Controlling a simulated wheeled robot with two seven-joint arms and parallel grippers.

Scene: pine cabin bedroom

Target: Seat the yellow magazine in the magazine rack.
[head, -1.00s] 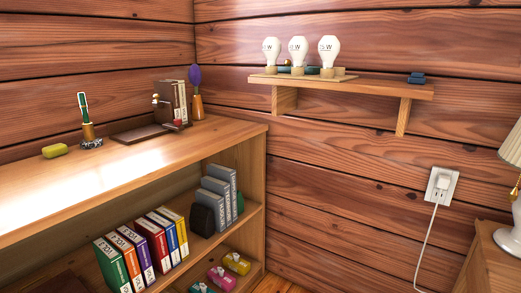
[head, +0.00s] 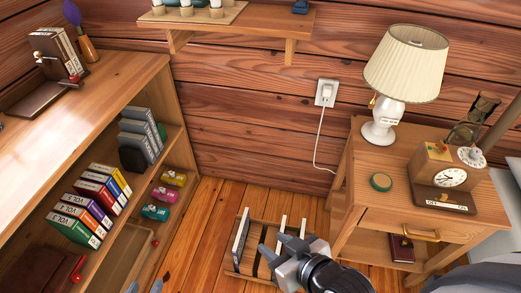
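The magazine rack appears to be the low wooden frame (head: 232,270) on the floor between the shelf and the nightstand. A grey-white upright panel (head: 241,236) stands at its left; I cannot tell whether it is a magazine or part of the rack. I see no clearly yellow magazine. My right gripper (head: 272,245) is in front of the rack in this view, hiding part of it; its fingers look apart, with nothing visible between them. My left gripper (head: 144,287) shows only two fingertips at the bottom edge, spread apart with nothing seen between them.
A shelf unit (head: 115,85) stands at left with several binders (head: 90,205). A cord (head: 316,140) hangs from the outlet. Floor (head: 205,215) is clear left of the rack.

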